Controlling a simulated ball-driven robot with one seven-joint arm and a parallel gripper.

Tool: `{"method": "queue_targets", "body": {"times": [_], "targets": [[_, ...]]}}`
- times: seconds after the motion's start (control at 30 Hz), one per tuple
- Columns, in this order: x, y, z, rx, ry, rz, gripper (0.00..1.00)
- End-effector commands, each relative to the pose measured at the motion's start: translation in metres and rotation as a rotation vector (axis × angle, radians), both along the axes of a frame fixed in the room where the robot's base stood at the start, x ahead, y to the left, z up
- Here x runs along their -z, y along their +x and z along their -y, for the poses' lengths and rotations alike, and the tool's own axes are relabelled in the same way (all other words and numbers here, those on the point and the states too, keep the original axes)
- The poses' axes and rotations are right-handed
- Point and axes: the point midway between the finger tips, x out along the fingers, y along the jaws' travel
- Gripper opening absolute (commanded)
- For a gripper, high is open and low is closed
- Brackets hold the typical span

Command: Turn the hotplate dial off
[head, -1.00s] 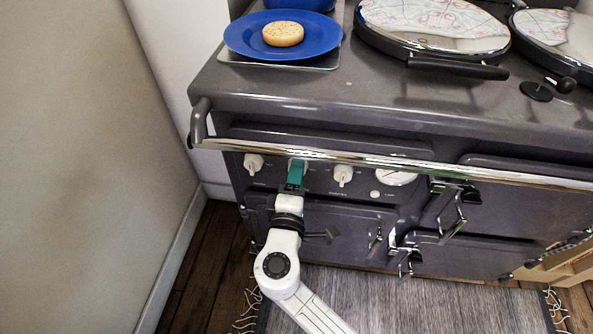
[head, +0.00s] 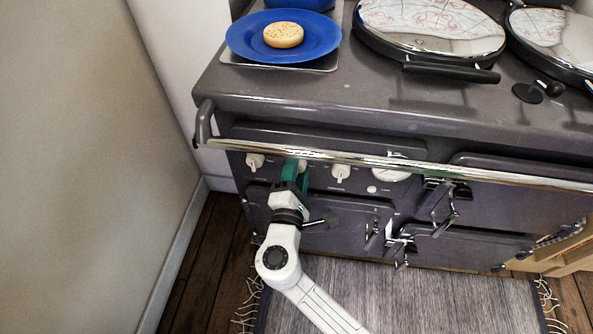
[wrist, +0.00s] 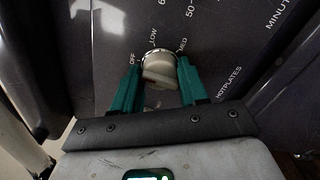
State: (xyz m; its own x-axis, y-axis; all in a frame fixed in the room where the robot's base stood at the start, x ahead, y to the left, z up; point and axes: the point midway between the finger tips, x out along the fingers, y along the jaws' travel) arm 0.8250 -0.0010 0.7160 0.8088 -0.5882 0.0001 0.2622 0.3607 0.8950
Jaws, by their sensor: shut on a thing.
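The hotplate dial (wrist: 159,72) is a pale round knob on the dark panel, with OFF, LOW and MED printed around it and HOTPLATES beside it. My gripper (wrist: 160,75) has its two teal fingers closed on opposite sides of the dial. I cannot tell clearly which mark the dial points at. In the head view my gripper (head: 293,170) is at the front panel under the rail, and part of the dial (head: 303,165) shows beside the fingers.
White knobs stand to the left (head: 255,161) and right (head: 341,171) of my gripper. A chrome rail (head: 400,163) runs just above. A blue plate (head: 245,40) with a crumpet (head: 283,35) sits on the stove top. A wall (head: 90,150) is at left.

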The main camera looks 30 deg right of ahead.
Motion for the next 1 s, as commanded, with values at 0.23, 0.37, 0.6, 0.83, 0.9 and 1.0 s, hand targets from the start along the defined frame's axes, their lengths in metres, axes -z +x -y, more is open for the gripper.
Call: {"method": "queue_targets", "body": {"times": [0.23,0.37,0.6,0.83,0.9,1.0], "targets": [[0.001,0.0,0.0,-0.001,0.001,-0.001,0.13],[0.001,0.0,0.0,-0.001,0.002,-0.001,0.51],[0.0,0.0,0.0,-0.001,0.001,0.0,0.68],[0.0,-0.002,-0.002,-0.001,0.001,0.0,0.68],[0.0,-0.006,-0.005,-0.002,0.001,0.0,0.68],[0.0,-0.017,-0.013,-0.004,0.001,0.0,0.68]]}}
